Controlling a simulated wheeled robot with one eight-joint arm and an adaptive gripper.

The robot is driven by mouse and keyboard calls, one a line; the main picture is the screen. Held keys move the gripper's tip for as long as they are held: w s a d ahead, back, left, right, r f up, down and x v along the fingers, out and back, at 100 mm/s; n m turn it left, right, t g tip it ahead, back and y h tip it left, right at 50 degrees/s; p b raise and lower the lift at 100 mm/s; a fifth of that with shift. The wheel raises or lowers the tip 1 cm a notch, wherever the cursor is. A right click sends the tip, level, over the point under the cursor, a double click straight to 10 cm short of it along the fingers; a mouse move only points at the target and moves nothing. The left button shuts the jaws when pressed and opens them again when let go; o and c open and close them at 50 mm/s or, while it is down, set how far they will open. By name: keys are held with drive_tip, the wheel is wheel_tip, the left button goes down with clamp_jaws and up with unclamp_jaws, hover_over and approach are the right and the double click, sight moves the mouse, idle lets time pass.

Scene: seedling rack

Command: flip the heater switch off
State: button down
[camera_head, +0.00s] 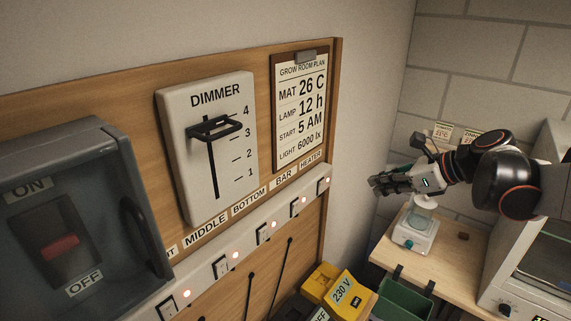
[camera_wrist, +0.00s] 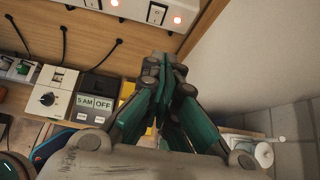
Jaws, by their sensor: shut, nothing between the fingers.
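The heater switch (camera_head: 322,187) is the small rocker at the right end of the white switch strip (camera_head: 247,243), below the HEATER label (camera_head: 311,160). A light glows beside it. Its rocker position is too small to tell. In the wrist view, a switch (camera_wrist: 157,13) with a lit lamp sits near the strip's right end, at the top of the picture. My gripper (camera_head: 374,185) is shut and empty, right of the strip and apart from it in the head view. In the wrist view, its fingertips (camera_wrist: 165,65) are together, below that switch.
A grey breaker box (camera_head: 110,165) with a red lever and a dimmer panel (camera_head: 185,110) are on the wooden board. Black cables hang under the strip.

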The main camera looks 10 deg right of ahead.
drive_tip(key=s, duration=0.2)
drive_tip(key=p, duration=0.1)
approach(321, 190)
drive_tip(key=shift+d+f+x, duration=0.1)
drive_tip(key=shift+f+x, duration=0.05)
drive_tip(key=shift+x, duration=0.75)
drive_tip(key=shift+d+f+x, duration=0.1)
drive_tip(key=shift+d+x, duration=0.05)
drive_tip(key=shift+x, duration=0.75)
drive_tip(key=shift+d+f+x, duration=0.1)
drive_tip(key=shift+f+x, duration=0.05)
drive_tip(key=shift+x, duration=0.75)
drive_tip(key=shift+w+a+r, duration=0.2)
drive_tip(key=shift+a, duration=0.1)
drive_tip(key=shift+g, duration=0.3)
drive_tip(key=shift+r, duration=0.1)
